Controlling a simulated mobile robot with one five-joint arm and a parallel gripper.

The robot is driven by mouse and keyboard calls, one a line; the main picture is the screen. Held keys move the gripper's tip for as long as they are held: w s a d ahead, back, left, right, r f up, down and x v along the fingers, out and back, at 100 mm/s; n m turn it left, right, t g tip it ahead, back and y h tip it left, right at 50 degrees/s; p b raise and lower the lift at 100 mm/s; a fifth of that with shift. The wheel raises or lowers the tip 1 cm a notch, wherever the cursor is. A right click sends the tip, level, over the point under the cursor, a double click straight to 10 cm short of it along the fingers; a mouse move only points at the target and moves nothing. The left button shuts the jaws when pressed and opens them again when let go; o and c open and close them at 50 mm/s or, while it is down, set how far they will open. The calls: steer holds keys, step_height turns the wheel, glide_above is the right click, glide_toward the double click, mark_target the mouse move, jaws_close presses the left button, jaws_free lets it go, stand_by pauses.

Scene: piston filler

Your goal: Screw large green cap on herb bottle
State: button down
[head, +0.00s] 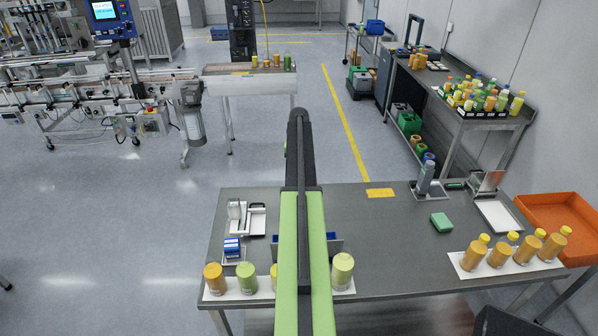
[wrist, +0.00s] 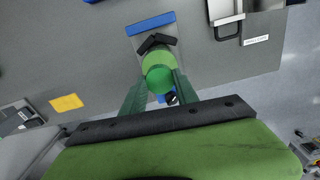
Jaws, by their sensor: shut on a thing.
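In the wrist view, my gripper (wrist: 161,84) has its two green fingers shut on a round dark green cap (wrist: 159,78). A light green bottle (wrist: 155,59) shows directly behind the cap, standing against a black V-shaped block. The cap lines up with the bottle's top and covers its neck, so I cannot tell whether it touches or is threaded on. In the head view, my arm hides the gripper, cap and this bottle.
The V-shaped block (wrist: 155,42) has a blue strip (wrist: 150,23) behind it. In the head view, an orange bottle (head: 213,278), a green one (head: 246,277) and a pale green one (head: 342,271) line the table's front edge. Capped orange bottles (head: 500,254) stand right.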

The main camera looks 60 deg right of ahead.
steer(key=m, duration=1)
steer(key=shift+m, duration=0.3)
steer(key=c, duration=0.9)
jaws_free()
steer(key=shift+o, duration=0.2)
step_height(320, 180, up, 7)
steer(key=p, duration=0.7)
